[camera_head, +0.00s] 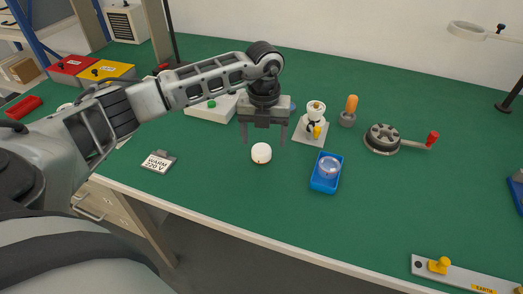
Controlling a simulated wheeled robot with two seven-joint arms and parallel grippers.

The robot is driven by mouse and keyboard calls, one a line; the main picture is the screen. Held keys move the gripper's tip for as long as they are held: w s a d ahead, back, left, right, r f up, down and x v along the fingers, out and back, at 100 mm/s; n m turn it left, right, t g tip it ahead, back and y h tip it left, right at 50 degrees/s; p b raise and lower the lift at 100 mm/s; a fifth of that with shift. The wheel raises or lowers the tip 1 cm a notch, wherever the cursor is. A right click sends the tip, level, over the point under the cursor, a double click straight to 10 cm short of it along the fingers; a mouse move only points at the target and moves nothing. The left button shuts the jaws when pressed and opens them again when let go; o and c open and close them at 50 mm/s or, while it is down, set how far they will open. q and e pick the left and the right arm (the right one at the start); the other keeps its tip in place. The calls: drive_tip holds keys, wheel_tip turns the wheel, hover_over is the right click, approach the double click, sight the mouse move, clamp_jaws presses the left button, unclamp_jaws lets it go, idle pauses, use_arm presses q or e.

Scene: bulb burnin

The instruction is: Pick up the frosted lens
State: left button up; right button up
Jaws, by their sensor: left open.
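My left gripper (263,140) points down over the green bench, open, its two fingers apart. A small white round piece (261,153) stands on the bench just below and between the fingertips, with no contact visible. A blue tray (324,183) to the right holds a clear, pale round piece (329,167), which may be the frosted lens. The gripper is to the left of that tray and apart from it. My right gripper does not show.
A white fixture with a yellow knob (317,122), an orange-handled tool (349,111) and a round grey device with a red-handled crank (383,139) stand behind the tray. A "WARM 220 V" sign (159,162) lies left. A metal bar marked EARTH (458,276) lies front right.

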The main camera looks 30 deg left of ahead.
sight(262, 148)
use_arm(q)
drive_tip(key=f, duration=0.3)
drive_tip(key=shift+a+f+p, duration=0.3)
drive_tip(key=shift+f, duration=0.45)
drive_tip(key=shift+c, duration=0.5)
drive_tip(key=c, duration=0.9)
drive_tip(key=shift+r, duration=0.15)
